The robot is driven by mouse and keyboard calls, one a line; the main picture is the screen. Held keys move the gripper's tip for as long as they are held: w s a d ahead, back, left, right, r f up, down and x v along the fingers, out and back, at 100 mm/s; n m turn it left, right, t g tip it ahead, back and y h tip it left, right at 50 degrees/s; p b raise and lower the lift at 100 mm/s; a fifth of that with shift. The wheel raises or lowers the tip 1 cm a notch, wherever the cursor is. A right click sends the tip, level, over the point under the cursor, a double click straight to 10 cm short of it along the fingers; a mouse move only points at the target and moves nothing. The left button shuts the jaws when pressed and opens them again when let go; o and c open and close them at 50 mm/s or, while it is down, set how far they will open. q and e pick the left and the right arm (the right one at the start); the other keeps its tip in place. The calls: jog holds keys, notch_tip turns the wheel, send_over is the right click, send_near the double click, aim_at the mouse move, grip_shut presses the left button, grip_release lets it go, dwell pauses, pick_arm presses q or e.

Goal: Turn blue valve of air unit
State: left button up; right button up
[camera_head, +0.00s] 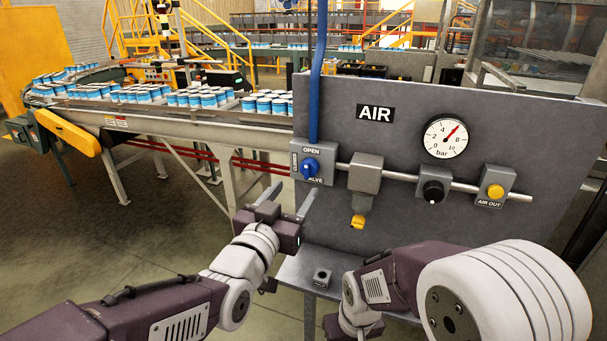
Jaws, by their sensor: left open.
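The blue valve (310,168) is a small blue knob on a grey box at the left side of the air unit (400,215), a dark grey panel marked AIR. OPEN is printed above the knob and VALVE below, partly covered. My left gripper (292,197) is open, with its two fingers pointing up towards the panel. It is just below and left of the valve, apart from it and empty. My right arm (390,285) is folded at the lower right. Its gripper's fingers do not show.
A blue pipe (318,75) rises from the valve box. A pressure gauge (445,138), a black knob (433,191) and a yellow button (495,191) are further right. A grey ledge (300,268) is below. A roller conveyor (200,118) carries many cans at the left.

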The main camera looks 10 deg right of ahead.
aim_at(306, 172)
pick_arm(q)
jog(key=p+x, duration=0.2)
jog(key=x, duration=0.6)
jog(key=shift+w, duration=0.65)
